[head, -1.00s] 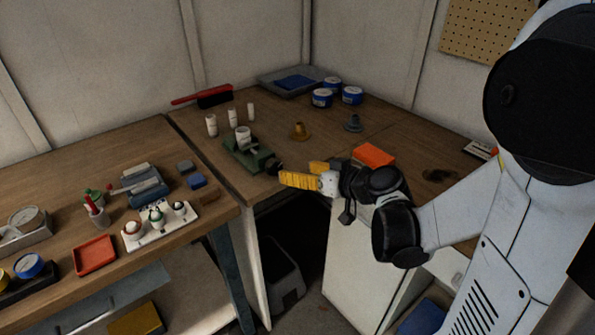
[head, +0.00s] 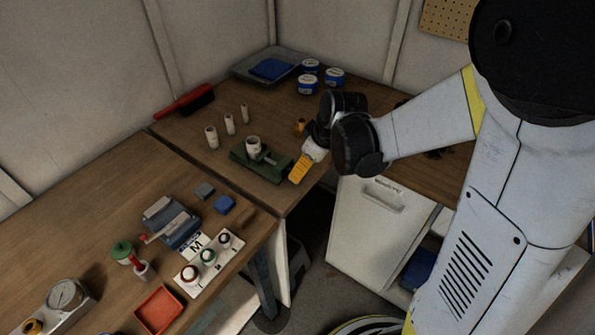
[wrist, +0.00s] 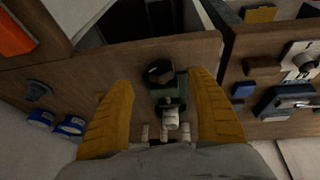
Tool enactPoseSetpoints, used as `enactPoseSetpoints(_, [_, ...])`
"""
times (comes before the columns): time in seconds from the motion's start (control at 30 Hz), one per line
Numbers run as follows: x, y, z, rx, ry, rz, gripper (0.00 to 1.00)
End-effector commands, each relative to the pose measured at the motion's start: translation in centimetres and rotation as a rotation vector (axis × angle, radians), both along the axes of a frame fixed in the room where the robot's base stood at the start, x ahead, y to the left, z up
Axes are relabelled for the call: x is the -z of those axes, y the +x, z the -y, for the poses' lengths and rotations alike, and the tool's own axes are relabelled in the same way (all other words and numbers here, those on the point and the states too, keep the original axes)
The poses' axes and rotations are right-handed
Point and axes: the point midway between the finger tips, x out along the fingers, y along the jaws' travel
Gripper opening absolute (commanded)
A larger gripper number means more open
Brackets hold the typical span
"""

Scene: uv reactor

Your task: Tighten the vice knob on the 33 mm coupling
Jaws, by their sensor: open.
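The small green vice (head: 262,169) stands near the front edge of the back bench, holding a pale upright coupling (head: 253,145). In the wrist view the vice (wrist: 182,88) and coupling (wrist: 171,122) lie between my two yellow fingers. The dark round vice knob (wrist: 160,71) shows between the fingertips, with a gap on both sides. My gripper (head: 299,168) is open and empty just right of the vice, its yellow fingers angled down. In the head view the knob is not clearly visible beside the fingers. My gripper also shows in the wrist view (wrist: 161,79).
Several white cylinders (head: 229,124) stand behind the vice. Blue-labelled tins (head: 308,85) and a grey tray (head: 242,68) are farther back. A red-handled brush (head: 184,102) lies at left. The left bench holds a button panel (head: 208,258) and a red tray (head: 160,309).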

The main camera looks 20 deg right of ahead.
Motion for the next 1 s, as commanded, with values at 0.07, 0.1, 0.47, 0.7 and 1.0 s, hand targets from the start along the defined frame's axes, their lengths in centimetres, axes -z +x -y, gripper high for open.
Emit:
enactPoseSetpoints(0.07, [2.1, 0.8, -0.3, -0.001, 0.0, 0.001, 0.68])
enactPoseSetpoints(0.1, [2.8, 1.0, -0.4, -0.001, 0.0, 0.001, 0.68])
enactPoseSetpoints(0.47, [7.1, 2.9, -1.1, -0.001, 0.002, 0.002, 0.68])
enactPoseSetpoints(0.7, [7.2, 3.0, -1.1, 0.001, 0.002, 0.002, 0.68])
enactPoseSetpoints(1.0, [7.2, 3.0, -1.1, 0.001, 0.002, 0.002, 0.14])
